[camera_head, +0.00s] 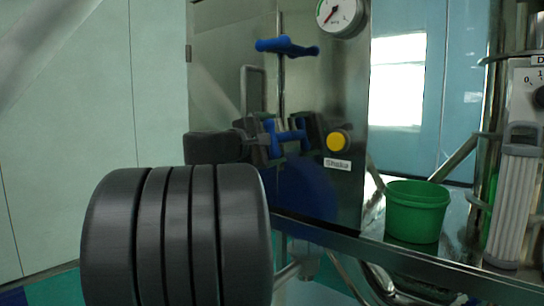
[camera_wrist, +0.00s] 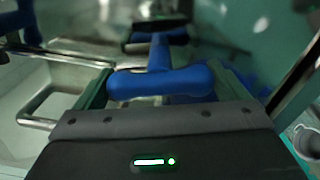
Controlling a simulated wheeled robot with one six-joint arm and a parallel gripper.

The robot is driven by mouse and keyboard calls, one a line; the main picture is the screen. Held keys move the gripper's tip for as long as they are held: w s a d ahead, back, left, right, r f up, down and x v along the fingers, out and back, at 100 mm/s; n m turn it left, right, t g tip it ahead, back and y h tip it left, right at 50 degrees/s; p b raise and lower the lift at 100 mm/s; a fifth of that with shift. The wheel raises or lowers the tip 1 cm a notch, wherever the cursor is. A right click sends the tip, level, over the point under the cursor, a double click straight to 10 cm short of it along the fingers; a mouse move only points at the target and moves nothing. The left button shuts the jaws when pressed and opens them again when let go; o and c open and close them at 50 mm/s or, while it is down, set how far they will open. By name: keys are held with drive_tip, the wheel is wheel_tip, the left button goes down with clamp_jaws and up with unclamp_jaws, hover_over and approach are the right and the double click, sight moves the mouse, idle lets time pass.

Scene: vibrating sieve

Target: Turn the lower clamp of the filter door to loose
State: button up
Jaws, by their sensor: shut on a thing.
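The lower clamp (camera_head: 291,137) is a blue T-shaped handle on the shiny metal door, partly hidden by my gripper (camera_head: 288,140) in the head view. In the wrist view the clamp (camera_wrist: 160,83) fills the space between the two fingers of my gripper (camera_wrist: 162,72), its crossbar lying across the picture and its stem running away from me. My gripper is shut on this clamp. The upper clamp (camera_head: 287,46), also a blue T-handle, stands above with its bar nearly level.
A yellow button (camera_head: 338,141) sits on the panel just right of my gripper, and a pressure gauge (camera_head: 340,14) is at the top. A green bucket (camera_head: 416,212) stands on the metal ledge to the right, near a control box (camera_head: 522,150).

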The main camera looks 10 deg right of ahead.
drive_tip(key=shift+f+m+b, duration=0.15)
drive_tip(key=shift+m+b, duration=1.4)
drive_tip(key=shift+m, duration=0.05)
drive_tip(key=o, duration=0.6)
drive_tip(key=shift+o, duration=0.2)
drive_tip(key=shift+s+a, duration=0.1)
drive_tip(key=p+v, duration=0.1)
drive_tip(key=v, duration=1.2)
drive_tip(key=shift+s+a, duration=0.2)
drive_tip(key=b+x, duration=0.1)
drive_tip(key=x, duration=1.2)
drive_tip(key=shift+w+d, duration=0.3)
